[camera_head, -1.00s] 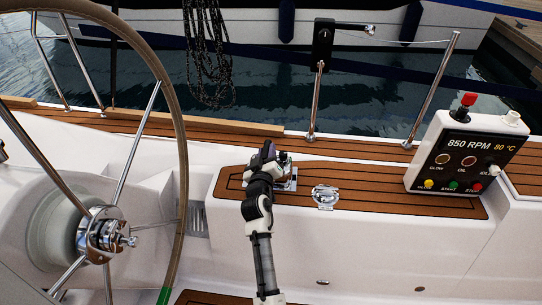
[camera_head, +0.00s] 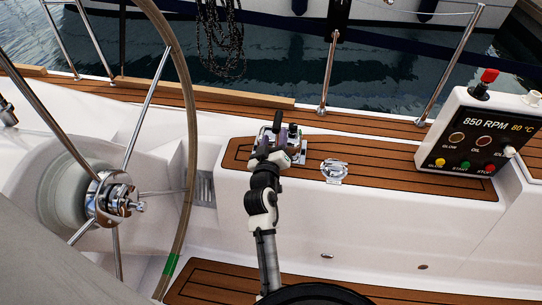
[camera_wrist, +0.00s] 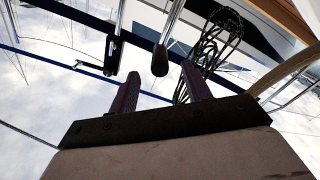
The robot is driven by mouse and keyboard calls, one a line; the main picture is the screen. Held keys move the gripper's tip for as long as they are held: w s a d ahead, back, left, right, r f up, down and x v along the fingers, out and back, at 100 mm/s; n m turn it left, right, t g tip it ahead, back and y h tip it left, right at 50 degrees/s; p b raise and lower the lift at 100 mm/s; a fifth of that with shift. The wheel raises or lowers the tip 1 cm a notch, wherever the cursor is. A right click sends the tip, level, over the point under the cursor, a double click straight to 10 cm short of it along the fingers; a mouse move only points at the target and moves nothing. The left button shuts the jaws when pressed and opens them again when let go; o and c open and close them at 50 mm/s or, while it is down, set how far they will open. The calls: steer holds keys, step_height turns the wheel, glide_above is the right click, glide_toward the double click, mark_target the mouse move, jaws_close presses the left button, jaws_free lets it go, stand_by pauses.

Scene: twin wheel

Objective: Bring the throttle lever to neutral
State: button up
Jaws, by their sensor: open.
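The throttle lever shows in the wrist view as a metal rod ending in a dark rounded knob (camera_wrist: 160,62). The knob lies between the lines of my two dark fingers, around the level of their tips; I see no contact. In the head view the lever's chrome base (camera_head: 300,153) stands on the teak-topped seat, and my arm hides most of the lever. My gripper (camera_head: 284,130) is at that base, fingers pointing up and away. In the wrist view my gripper (camera_wrist: 160,72) is open, with a wide gap between its fingers.
A chrome fitting (camera_head: 333,171) sits on the teak just right of the lever base. An engine panel (camera_head: 478,135) reading 850 RPM stands further right. The large steering wheel (camera_head: 190,130) is at left. Steel railing posts (camera_head: 328,75) and water lie beyond.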

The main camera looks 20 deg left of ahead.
steer(key=b+v, duration=0.1)
steer(key=v, duration=0.5)
steer(key=shift+s, duration=0.35)
steer(key=shift+d+r, duration=0.1)
